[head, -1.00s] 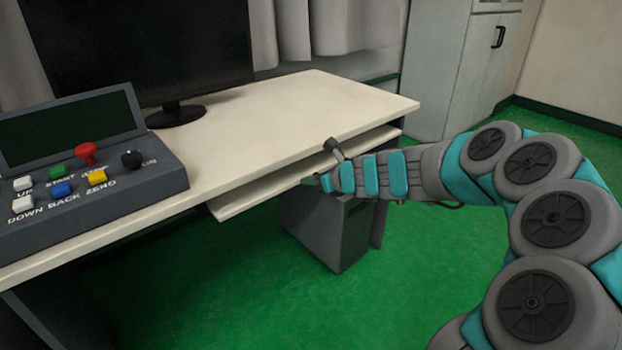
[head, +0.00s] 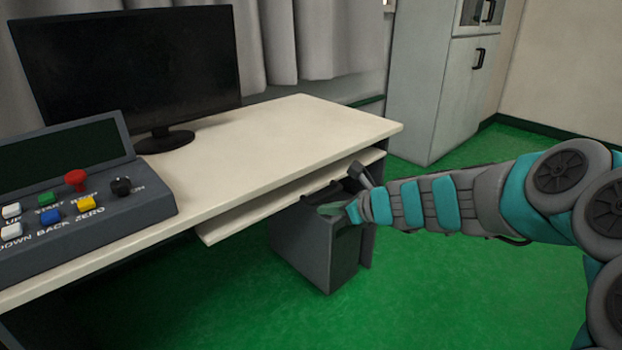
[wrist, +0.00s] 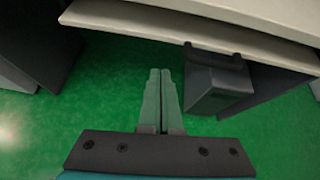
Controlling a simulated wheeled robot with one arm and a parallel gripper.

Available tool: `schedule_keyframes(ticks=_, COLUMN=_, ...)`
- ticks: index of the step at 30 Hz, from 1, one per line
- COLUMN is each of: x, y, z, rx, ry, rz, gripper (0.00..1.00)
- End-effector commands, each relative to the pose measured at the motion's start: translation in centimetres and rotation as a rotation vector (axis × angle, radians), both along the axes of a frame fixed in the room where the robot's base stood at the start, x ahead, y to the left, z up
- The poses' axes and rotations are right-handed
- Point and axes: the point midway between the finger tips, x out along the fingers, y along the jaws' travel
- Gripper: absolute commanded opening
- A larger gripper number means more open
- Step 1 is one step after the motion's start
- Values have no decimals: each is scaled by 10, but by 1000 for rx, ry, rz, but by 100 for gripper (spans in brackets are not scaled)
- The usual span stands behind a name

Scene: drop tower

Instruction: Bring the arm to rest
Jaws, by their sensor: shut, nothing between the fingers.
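My gripper (head: 332,207) shows in the head view at the end of my grey and teal arm, in front of the desk's right part and the dark computer case. In the wrist view, my gripper (wrist: 162,85) has its two fingers together with nothing between them. The fingers point toward the desk's underside and the green floor. Part of my arm runs out of the head view at the right edge.
The cream desk (head: 290,125) has a pull-out shelf (head: 225,227) close to my gripper. A control box with buttons (head: 85,220) and a monitor (head: 130,70) stand on it. A grey computer case (head: 315,250) stands below. Green floor (head: 480,285) is open at the right.

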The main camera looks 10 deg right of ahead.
Motion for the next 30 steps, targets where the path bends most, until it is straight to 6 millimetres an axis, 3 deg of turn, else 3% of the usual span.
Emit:
schedule_keyframes(ticks=2, x=-20, y=21, z=5, rx=-94, ry=-51, rz=124, gripper=0)
schedule_keyframes(ticks=5, x=-65, y=58, z=5, rx=-287, ry=-148, rz=393, gripper=0)
schedule_keyframes(ticks=8, x=-128, y=84, z=-7, rx=-516, ry=-253, rz=730, gripper=0)
schedule_keyframes(ticks=11, x=-194, y=88, z=-26, rx=-719, ry=-330, rz=1071, gripper=0)
schedule_keyframes(ticks=15, x=-280, y=59, z=-53, rx=-943, ry=-382, rz=1535, gripper=0)
schedule_keyframes(ticks=18, x=-329, y=26, z=-65, rx=-1030, ry=-377, rz=1816, gripper=0)
schedule_keyframes(ticks=21, x=-365, y=-4, z=-69, rx=-1068, ry=-354, rz=2023, gripper=0)
schedule_keyframes(ticks=25, x=-390, y=-29, z=-70, rx=-1074, ry=-324, rz=2176, gripper=0)
schedule_keyframes(ticks=30, x=-397, y=-36, z=-69, rx=-1075, ry=-318, rz=2218, gripper=0)
